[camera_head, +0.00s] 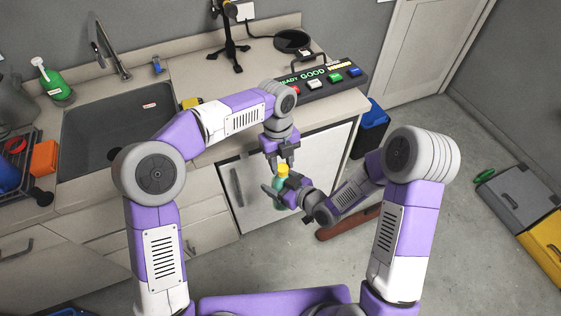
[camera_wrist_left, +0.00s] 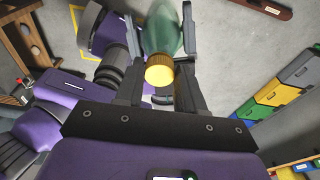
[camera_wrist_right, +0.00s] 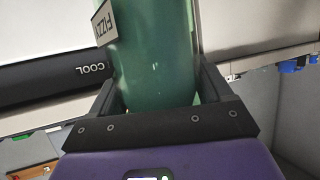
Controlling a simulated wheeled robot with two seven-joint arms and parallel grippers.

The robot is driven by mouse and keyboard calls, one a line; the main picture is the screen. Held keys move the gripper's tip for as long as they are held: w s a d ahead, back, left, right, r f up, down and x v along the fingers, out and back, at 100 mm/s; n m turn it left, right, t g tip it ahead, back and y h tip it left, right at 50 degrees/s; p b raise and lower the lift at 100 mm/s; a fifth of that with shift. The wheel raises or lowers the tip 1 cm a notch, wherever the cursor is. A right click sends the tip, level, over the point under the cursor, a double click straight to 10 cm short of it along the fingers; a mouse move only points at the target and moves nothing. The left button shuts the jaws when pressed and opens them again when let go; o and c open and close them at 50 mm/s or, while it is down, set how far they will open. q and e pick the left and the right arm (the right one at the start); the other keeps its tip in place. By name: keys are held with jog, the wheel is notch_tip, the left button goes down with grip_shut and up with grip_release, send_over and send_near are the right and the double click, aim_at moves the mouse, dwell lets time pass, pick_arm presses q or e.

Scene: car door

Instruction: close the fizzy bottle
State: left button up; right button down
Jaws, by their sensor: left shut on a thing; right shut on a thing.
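The fizzy bottle (camera_head: 279,187) is green and upright in front of the counter. Its "FIZZY" label shows in the right wrist view, where the green body (camera_wrist_right: 155,55) fills the space between the fingers. My right gripper (camera_head: 283,192) is shut around the bottle's body. A yellow cap (camera_head: 283,169) is at the bottle's top; the left wrist view also shows the cap (camera_wrist_left: 160,72) at the neck. My left gripper (camera_head: 282,163) comes from above and is shut on the cap. I cannot tell how tightly the cap sits on the neck.
A white cabinet door (camera_head: 314,160) marked "COOL" is behind the bottle. The counter above holds a sink (camera_head: 115,125), a button panel (camera_head: 320,83) and a black stand (camera_head: 235,45). Boxes (camera_head: 520,195) stand at the right; open floor lies between.

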pick_arm(q)
jog(key=m, duration=0.3)
jog(key=m+y, duration=0.1)
jog(key=m, duration=0.2)
jog(key=shift+d+m, duration=0.2)
jog(key=shift+m, duration=0.2)
jog(key=m, duration=0.5)
jog(key=shift+d+t+y, duration=0.1)
jog(key=shift+t+y, duration=0.2)
jog(key=o, duration=1.1)
jog(key=shift+r, duration=2.25)
